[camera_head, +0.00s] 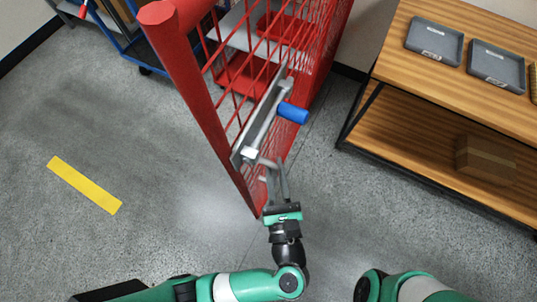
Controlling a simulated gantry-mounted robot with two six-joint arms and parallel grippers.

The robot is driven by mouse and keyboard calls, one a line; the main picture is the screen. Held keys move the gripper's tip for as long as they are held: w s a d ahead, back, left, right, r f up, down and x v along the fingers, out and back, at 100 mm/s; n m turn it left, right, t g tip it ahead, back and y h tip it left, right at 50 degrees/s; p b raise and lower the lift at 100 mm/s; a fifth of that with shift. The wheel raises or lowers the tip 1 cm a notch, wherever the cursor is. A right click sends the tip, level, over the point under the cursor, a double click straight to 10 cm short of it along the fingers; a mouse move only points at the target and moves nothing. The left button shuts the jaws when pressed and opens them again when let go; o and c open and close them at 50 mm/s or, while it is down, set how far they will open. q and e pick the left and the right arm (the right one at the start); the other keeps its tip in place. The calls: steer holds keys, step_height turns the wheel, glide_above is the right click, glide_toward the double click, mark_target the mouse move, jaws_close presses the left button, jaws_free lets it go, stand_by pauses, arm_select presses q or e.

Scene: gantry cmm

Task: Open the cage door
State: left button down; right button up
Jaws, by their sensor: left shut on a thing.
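The red mesh cage door (205,105) stands in the middle of the head view, seen at a steep angle from above. A long grey metal latch plate (262,112) is on it, with a blue handle grip (293,113) sticking out to the right. My left gripper (270,172) is at the lower end of the latch plate, shut on a part of the cage door. Its fingers partly hide what lies between them. My right arm shows at the bottom right, but its gripper is out of the frame.
Red trays (285,28) show behind the mesh. A blue cart (150,47) stands at the upper left. A wooden shelf unit (450,95) with grey trays (434,39) and a cardboard box (487,157) stands at the right. Grey floor with a yellow strip (84,185) is clear at the left.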

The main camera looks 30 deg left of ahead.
arm_select(q)
steer(key=c, duration=1.1)
jaws_free()
steer(key=shift+s, duration=0.1)
steer(key=p+v, duration=0.1)
steer(key=v, duration=1)
steer(key=shift+s+d, duration=0.15)
steer(key=shift+s, duration=0.1)
